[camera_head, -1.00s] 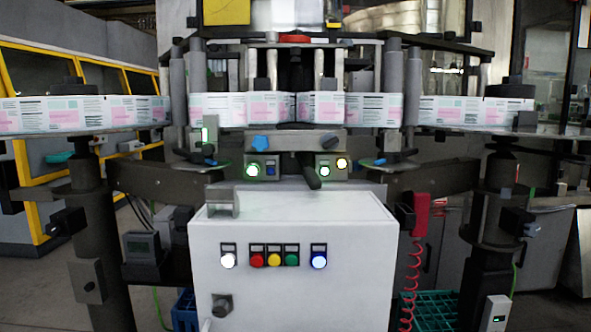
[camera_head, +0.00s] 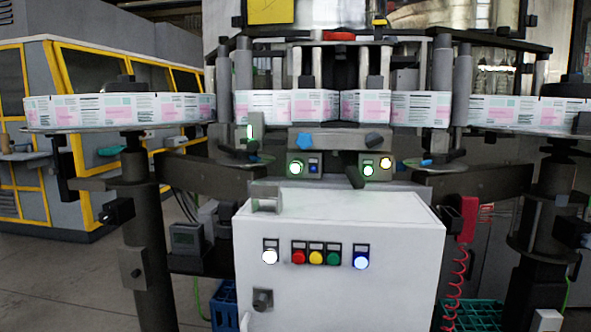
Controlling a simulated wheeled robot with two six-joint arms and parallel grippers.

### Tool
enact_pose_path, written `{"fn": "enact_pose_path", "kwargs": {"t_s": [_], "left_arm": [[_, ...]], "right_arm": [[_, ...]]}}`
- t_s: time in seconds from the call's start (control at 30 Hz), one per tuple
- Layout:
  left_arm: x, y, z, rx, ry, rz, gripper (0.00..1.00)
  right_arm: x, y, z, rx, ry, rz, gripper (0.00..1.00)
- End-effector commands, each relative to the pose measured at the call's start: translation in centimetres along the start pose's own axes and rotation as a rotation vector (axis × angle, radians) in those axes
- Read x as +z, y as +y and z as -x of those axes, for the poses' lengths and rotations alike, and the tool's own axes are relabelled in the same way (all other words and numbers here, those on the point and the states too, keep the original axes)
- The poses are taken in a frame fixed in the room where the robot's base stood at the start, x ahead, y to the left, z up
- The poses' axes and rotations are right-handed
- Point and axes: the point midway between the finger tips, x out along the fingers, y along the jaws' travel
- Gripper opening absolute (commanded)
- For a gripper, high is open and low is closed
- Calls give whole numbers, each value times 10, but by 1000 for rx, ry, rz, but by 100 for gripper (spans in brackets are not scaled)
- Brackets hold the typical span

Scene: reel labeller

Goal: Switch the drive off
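A white control cabinet (camera_head: 350,280) stands at the centre of the labelling machine. Its front carries a row of buttons: a lit white one (camera_head: 270,257), a red one (camera_head: 299,257), a yellow one (camera_head: 316,257), a green one (camera_head: 333,257) and a lit blue one (camera_head: 361,262). A dark rotary knob (camera_head: 262,299) sits low on the left of the cabinet front. Which of these controls the drive cannot be read from labels. Neither of my grippers is in view.
Label reels lie on round discs at the left (camera_head: 120,108) and right (camera_head: 530,114). Small panels with lit buttons (camera_head: 304,167) sit above the cabinet. A red coiled cord (camera_head: 460,285) hangs at its right. Open floor (camera_head: 70,285) lies at the lower left.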

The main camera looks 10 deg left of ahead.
Motion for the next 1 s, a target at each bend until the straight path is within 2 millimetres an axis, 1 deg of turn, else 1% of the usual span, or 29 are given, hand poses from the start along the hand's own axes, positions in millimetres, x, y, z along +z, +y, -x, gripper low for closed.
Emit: {"fn": "enact_pose_path", "kwargs": {"t_s": [0.03, 0.2, 0.27, 0.3, 1.0], "left_arm": [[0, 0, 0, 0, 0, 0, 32], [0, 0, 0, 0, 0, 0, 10], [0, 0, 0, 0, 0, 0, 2], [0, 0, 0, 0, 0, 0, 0], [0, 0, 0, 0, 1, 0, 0]], "right_arm": [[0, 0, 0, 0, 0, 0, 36], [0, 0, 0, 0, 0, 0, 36], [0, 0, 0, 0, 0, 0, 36], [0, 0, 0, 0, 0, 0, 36], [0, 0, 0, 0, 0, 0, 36]]}}
